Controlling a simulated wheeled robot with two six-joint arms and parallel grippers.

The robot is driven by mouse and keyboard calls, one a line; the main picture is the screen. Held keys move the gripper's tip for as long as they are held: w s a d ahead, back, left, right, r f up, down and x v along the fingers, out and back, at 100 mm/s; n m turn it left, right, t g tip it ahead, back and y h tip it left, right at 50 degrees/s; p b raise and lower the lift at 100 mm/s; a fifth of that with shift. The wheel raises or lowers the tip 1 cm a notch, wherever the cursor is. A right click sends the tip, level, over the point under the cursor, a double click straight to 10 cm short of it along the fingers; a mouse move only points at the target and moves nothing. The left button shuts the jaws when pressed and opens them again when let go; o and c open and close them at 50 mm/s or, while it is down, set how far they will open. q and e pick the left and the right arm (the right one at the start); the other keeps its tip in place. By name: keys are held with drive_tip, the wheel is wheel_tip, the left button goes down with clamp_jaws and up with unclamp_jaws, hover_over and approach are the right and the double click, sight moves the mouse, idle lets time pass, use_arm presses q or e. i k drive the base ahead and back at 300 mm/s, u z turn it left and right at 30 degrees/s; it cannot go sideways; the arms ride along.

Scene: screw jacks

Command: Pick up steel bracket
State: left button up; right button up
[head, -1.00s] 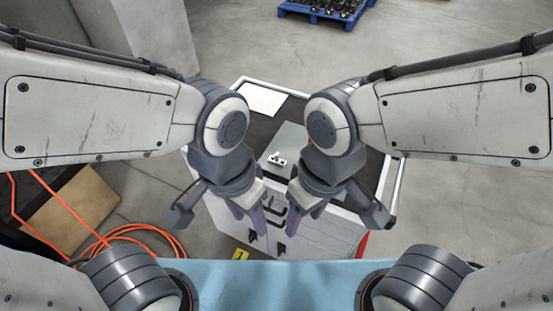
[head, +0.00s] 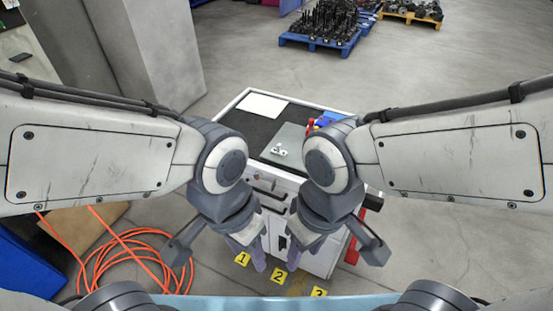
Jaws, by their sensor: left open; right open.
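A small silver piece (head: 279,150), which looks like the steel bracket, lies on a grey plate (head: 292,136) on top of a white drawer cabinet (head: 318,255). It is small in view and its exact shape is hard to make out. My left gripper (head: 251,251) hangs open and empty in front of the cabinet, below and left of the bracket in the picture. My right gripper (head: 291,250) is open and empty beside it, below the bracket. Both grippers are apart from the bracket and hide part of the cabinet front.
A white sheet (head: 262,106) lies on the cabinet's dark top, with red and blue items (head: 328,120) at its right. An orange cable (head: 130,262) coils on the floor at left. Yellow number markers (head: 277,276) stand in front. A loaded blue pallet (head: 322,40) is behind.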

sight(278, 151)
drive_tip(key=u, duration=0.15)
drive_tip(key=i, duration=1.15)
drive_tip(key=z, duration=0.25)
